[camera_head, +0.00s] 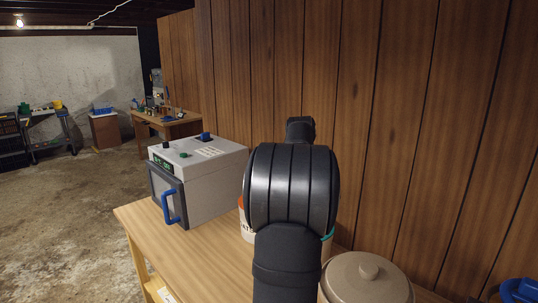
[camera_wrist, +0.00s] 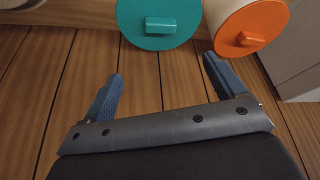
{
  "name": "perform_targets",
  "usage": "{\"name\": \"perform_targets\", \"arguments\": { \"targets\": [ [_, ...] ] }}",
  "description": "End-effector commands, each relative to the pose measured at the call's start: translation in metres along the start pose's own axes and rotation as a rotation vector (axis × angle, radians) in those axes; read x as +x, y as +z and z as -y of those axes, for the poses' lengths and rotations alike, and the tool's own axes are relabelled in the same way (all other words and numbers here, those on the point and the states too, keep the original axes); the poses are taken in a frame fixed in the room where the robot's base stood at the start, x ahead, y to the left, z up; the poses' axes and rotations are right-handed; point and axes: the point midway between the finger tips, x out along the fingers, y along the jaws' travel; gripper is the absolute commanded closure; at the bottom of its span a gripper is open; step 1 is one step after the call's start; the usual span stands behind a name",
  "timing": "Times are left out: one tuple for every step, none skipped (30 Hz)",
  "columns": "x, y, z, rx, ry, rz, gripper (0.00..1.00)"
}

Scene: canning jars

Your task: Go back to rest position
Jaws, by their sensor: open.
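My gripper (camera_wrist: 163,70) is open and empty in the wrist view, its two blue-grey fingers spread apart. A jar with a teal lid (camera_wrist: 160,22) shows just beyond the fingers, partly cut off by the top edge. A jar with an orange lid (camera_wrist: 250,27) is to its right. I cannot tell how far the fingertips are from the lids, but no lid is between them. In the head view my own arm hides the gripper and most of these jars. A strip of a white labelled jar (camera_head: 246,232) shows at the arm's left side.
A grey box-shaped machine (camera_head: 213,189) with a blue door handle stands on the wooden table (camera_head: 180,250). A beige-lidded container (camera_head: 367,279) stands at the front right. The wood-panelled wall (camera_head: 400,130) is close behind. The table's front left is clear.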

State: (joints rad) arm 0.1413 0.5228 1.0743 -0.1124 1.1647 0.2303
Motion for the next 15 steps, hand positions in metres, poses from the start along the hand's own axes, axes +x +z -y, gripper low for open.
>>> {"name": "perform_targets", "arguments": {
  "targets": [
    [0.009, 0.001, 0.001, -0.046, 0.01, 0.012, 0.12],
    [0.012, 0.001, 0.001, -0.075, 0.015, 0.014, 0.12],
    [0.014, 0.001, 0.001, -0.111, 0.021, 0.017, 0.12],
    [0.016, 0.0, 0.001, -0.138, 0.025, 0.02, 0.12],
    [0.019, 0.0, 0.001, -0.163, 0.029, 0.023, 0.12],
    [0.021, 0.0, 0.001, -0.196, 0.035, 0.026, 0.12],
    [0.024, 0.0, 0.001, -0.221, 0.039, 0.029, 0.12],
    [0.025, 0.0, 0.001, -0.242, 0.043, 0.031, 0.12],
    [0.027, 0.0, 0.001, -0.269, 0.046, 0.034, 0.12],
    [0.028, -0.001, 0.001, -0.287, 0.049, 0.036, 0.12],
    [0.029, -0.001, 0.001, -0.303, 0.051, 0.037, 0.12],
    [0.031, -0.001, 0.001, -0.322, 0.054, 0.039, 0.12],
    [0.032, -0.001, 0.001, -0.334, 0.056, 0.041, 0.12],
    [0.033, -0.001, 0.001, -0.345, 0.057, 0.042, 0.12],
    [0.034, -0.001, 0.001, -0.356, 0.059, 0.043, 0.12]
  ]
}}
